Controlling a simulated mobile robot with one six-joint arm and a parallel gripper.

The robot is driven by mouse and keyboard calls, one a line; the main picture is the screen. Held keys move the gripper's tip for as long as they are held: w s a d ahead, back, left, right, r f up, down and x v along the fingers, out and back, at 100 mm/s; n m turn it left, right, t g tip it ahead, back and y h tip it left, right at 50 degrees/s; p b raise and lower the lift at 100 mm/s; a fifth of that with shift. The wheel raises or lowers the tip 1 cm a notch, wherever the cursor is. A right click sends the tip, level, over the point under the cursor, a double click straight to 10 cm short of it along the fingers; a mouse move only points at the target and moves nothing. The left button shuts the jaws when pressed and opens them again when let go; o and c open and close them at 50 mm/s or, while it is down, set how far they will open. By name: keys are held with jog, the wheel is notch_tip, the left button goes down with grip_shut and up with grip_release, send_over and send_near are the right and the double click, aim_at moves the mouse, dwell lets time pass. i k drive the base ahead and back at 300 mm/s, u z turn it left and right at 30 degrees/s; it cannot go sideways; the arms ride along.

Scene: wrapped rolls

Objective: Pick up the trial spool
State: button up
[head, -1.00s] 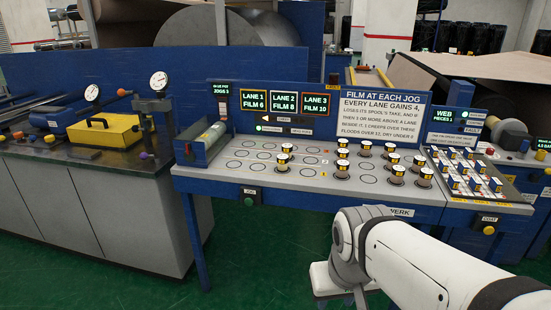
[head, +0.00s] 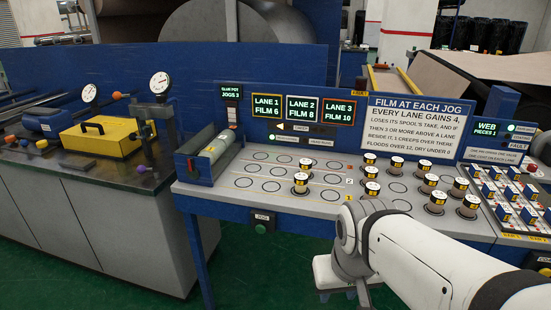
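Several small spools with white tops and black-and-yellow sides stand upright on the grey bench panel (head: 215,190). A column of spools (head: 371,175) stands right of the lane numbers, and a looser group (head: 438,198) stands farther right. I cannot tell by any label which is the trial spool. My white arm reaches in from the lower right, in front of the bench. My gripper's fingers are not visible, so its state and hold are hidden.
A blue upright panel carries lane displays (head: 303,109) and a rule sign (head: 418,127). A rack of blue-and-white blocks (head: 505,200) is at the right. A clear roller (head: 214,146) lies at the bench's left end.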

aim_at(301, 180)
jog(key=i, duration=1)
jog(key=z, duration=0.1)
